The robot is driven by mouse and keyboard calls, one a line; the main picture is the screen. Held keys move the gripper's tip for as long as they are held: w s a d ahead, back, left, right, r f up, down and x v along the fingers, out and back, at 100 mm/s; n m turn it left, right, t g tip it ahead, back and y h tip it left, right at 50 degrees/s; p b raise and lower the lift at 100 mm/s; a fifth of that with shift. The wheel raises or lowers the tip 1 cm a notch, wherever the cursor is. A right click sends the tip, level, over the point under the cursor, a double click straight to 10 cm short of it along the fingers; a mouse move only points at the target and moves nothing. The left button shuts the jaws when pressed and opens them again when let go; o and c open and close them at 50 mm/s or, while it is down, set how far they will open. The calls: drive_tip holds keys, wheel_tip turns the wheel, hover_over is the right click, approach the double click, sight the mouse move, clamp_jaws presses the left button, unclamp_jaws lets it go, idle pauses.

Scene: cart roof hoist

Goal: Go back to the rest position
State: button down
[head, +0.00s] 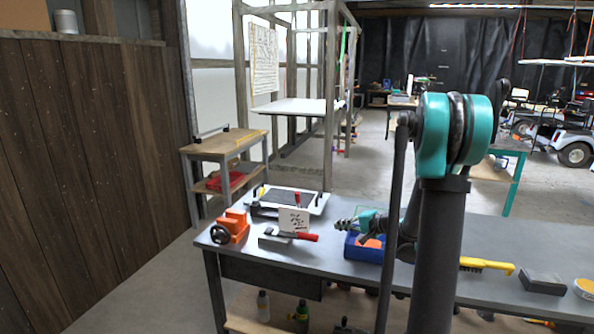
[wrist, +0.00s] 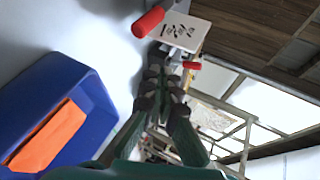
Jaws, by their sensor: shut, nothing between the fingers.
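My gripper (head: 346,225) is over the grey workbench (head: 325,264), level with the blue bin, and it is shut with nothing in it. In the wrist view its dark fingers (wrist: 165,85) are together, pointing toward a white card. The white card (head: 293,220) with black markings stands on the bench beside a red-handled tool (head: 305,236); the card also shows in the wrist view (wrist: 184,32). The blue bin (head: 362,250) is just below and beside my gripper; an orange piece (wrist: 50,135) lies in it. My arm's column hides part of the bench.
An orange vise (head: 231,224) sits at the bench's left end, and a black tray (head: 290,198) at its back. A yellow-handled brush (head: 487,265) and a dark block (head: 543,282) lie on the right. A wooden wall (head: 85,170) closes the left. Open floor lies behind the bench.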

drive_tip(key=s+a+f+n+g+h, duration=0.1)
drive_tip(key=s+a+n+g+h, duration=0.1)
drive_tip(key=s, duration=0.6)
drive_tip(key=s+a+f+n+g+h, duration=0.1)
drive_tip(key=s+n+h, duration=0.1)
drive_tip(key=s, duration=0.6)
drive_tip(key=s+d+f+n+g+h, duration=0.1)
drive_tip(key=s+d+f+n+h, duration=0.1)
drive_tip(key=s, duration=0.6)
drive_tip(key=s+d+f+n+g+h, duration=0.1)
drive_tip(key=s+d+f+n+h, duration=0.1)
drive_tip(key=s, duration=0.7)
drive_tip(key=shift+d+f+n+h, duration=0.3)
drive_tip(key=shift+d+f+h, duration=0.35)
drive_tip(key=shift+d, duration=0.4)
drive_tip(key=c, duration=2.2)
unclamp_jaws()
drive_tip(key=shift+r, duration=0.1)
